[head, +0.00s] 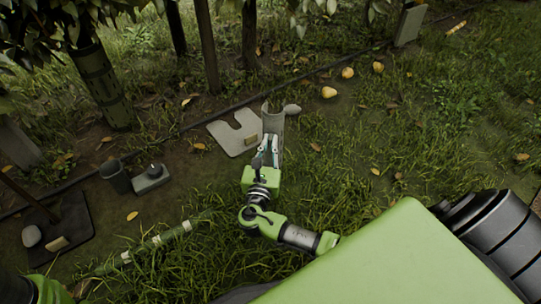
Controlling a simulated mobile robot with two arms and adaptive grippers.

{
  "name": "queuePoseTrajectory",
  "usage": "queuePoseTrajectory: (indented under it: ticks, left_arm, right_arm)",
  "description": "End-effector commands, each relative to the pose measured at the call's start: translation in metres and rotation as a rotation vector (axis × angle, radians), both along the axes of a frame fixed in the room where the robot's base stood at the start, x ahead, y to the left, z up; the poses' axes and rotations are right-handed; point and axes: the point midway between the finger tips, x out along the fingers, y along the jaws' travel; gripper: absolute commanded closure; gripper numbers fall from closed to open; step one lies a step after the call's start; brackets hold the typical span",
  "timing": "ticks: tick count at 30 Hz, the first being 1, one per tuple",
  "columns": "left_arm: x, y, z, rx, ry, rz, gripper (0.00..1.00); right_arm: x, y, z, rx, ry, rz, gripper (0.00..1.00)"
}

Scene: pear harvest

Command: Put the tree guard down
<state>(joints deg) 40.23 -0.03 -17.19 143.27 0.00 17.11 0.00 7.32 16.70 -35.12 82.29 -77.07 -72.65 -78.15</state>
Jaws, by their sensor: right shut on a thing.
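My left gripper is out of view; only a green part of my left arm shows at the bottom left corner.
A pale stone (292,109) lies right of the guard. A dark cup (115,177) and a grey block-like tool (151,178) stand left, near a dark mat (72,214). A banded pole (157,241) lies in the grass. Pears (329,92) lie behind right. Trunks line the back.

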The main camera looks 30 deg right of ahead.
Motion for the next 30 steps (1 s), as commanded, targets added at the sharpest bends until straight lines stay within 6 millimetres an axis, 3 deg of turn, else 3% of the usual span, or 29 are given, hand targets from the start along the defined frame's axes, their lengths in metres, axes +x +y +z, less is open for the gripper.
queuePoseTrajectory:
  ticks: [5,11,21,22,24,30]
  left_arm:
    - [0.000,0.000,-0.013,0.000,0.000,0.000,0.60]
    - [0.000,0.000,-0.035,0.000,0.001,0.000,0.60]
    - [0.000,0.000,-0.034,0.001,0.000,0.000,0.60]
    - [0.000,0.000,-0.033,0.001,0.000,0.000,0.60]
    - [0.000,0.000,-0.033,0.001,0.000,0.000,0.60]
    - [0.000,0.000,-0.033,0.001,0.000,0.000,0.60]
  right_arm:
    - [0.006,-0.006,-0.012,-0.001,-0.001,-0.001,1.00]
    - [0.006,-0.006,-0.040,0.000,0.000,0.000,1.00]
    - [0.006,-0.006,-0.041,0.000,0.000,0.000,1.00]
    - [0.006,-0.006,-0.041,0.000,0.001,0.000,0.86]
    - [0.006,-0.006,-0.041,0.001,0.001,0.000,0.74]
    - [0.006,-0.006,-0.041,0.001,0.001,0.000,0.74]
